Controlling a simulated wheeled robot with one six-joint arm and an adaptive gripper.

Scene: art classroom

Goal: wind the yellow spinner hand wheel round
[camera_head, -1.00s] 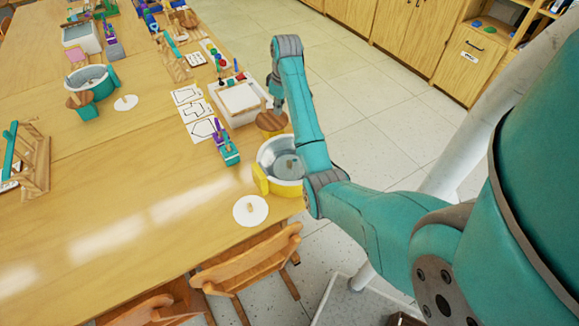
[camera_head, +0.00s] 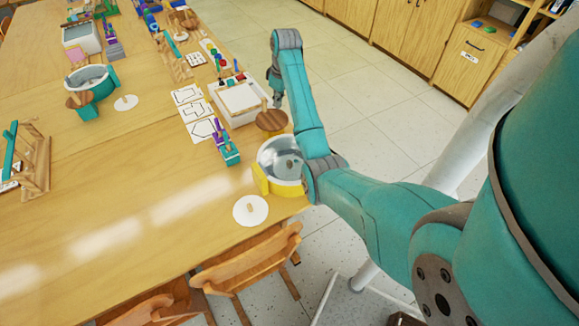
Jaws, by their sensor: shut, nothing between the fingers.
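The yellow spinner (camera_head: 262,181) stands at the table's right edge, a round bowl with a clear or shiny inside and a yellow body. Its hand wheel, a brown wooden disc (camera_head: 271,121), sits at its far side, with a small upright knob (camera_head: 264,105) near the disc's far edge. My gripper (camera_head: 277,103) points down just beyond the wheel, close to the knob on its right. It is shut and empty. It is small in view, and I cannot tell whether it touches the knob or wheel. My forearm covers the spinner's right side.
A teal and purple item (camera_head: 228,152) stands left of the bowl, and a white disc (camera_head: 250,210) lies in front. A similar teal spinner (camera_head: 112,78) stands farther left. Chairs line the near edge.

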